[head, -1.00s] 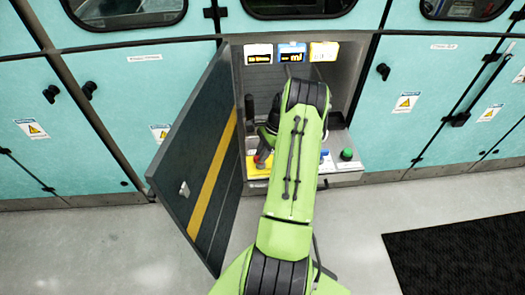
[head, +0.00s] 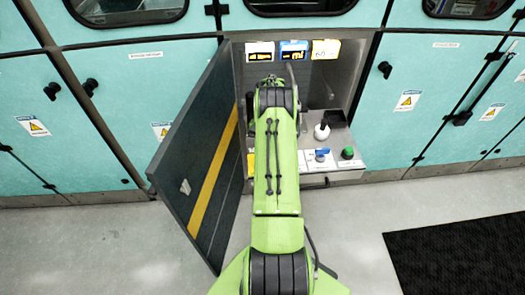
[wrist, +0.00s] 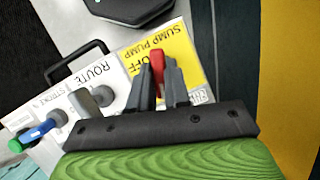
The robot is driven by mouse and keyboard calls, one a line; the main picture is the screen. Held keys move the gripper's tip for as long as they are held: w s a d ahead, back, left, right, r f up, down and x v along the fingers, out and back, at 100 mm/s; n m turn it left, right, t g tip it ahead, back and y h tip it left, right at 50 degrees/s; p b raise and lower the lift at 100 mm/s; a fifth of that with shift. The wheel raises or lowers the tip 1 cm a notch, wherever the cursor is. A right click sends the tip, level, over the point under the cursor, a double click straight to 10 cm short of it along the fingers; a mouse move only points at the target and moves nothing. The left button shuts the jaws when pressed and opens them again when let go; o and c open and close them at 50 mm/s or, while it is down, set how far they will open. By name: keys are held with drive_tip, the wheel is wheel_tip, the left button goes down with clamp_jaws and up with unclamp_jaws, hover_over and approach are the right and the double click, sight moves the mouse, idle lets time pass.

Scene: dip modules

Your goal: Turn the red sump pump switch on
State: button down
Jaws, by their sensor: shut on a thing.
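The red sump pump switch (wrist: 157,60) stands on a yellow label (wrist: 187,68) reading SUMP PUMP and OFF, which appears upside down in the wrist view. My gripper (wrist: 157,76) is shut on the red switch, with one dark finger on either side of it. The switch's lower part is hidden by the fingers. In the head view my arm covers the switch and the gripper.
A grey lever (wrist: 92,98) labelled ROUTE and a blue switch (head: 322,154) are beside it. The open cabinet door (head: 200,160) stands close at the left.

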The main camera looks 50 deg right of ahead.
drive_tip(key=shift+a+f+n+g+h, duration=0.15)
drive_tip(key=shift+n+g, duration=0.1)
drive_tip(key=shift+n, duration=0.5)
drive_tip(key=shift+f+n+g+h, duration=0.15)
drive_tip(key=shift+n+g, duration=0.1)
drive_tip(key=shift+n, duration=0.5)
drive_tip(key=c, duration=1.1)
unclamp_jaws()
drive_tip(key=shift+r, duration=0.1)
drive_tip(key=shift+r, duration=0.1)
drive_tip(key=p+v, duration=0.2)
drive_tip(key=v, duration=1)
drive_tip(key=shift+p, duration=0.35)
